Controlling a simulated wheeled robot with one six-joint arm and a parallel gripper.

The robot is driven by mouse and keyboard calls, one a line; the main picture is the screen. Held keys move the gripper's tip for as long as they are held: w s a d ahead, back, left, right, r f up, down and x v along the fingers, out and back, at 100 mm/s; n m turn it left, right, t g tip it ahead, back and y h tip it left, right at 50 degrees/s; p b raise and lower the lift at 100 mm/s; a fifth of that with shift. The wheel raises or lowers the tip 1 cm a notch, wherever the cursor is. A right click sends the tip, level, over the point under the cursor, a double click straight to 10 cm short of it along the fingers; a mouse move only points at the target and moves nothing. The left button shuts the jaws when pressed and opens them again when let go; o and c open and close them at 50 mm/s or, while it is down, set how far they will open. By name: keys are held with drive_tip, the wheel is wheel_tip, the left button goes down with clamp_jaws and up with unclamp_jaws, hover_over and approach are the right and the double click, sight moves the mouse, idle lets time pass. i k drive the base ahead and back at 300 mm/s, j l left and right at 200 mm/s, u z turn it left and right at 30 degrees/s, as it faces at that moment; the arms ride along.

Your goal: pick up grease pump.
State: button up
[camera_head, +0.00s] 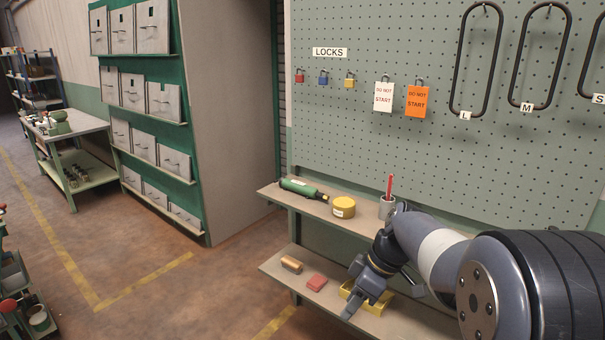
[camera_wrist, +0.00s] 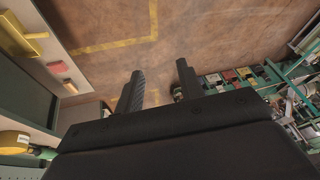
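A green cylinder with a pale label, a black neck and a yellow tip, which looks like the grease pump (camera_head: 300,188), lies on its side on the upper shelf (camera_head: 275,192), at its left end. My gripper (camera_head: 352,290) is to the right of it and lower, in front of the lower shelf in the head view. In the wrist view my gripper (camera_wrist: 160,72) has its two fingers apart with nothing between them, only floor beyond.
A yellow tin (camera_head: 344,207) stands just right of the pump, then a cup (camera_head: 387,208) with a red pencil. A pegboard (camera_head: 440,150) rises behind.

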sight(300, 188)
drive_tip(key=i+j+z, duration=0.25)
drive_tip(key=i+j, duration=0.45)
drive_tip(key=i, duration=0.45)
drive_tip(key=i+j+z, duration=0.3)
drive_tip(key=i+j, duration=0.65)
drive_tip(key=i, duration=0.1)
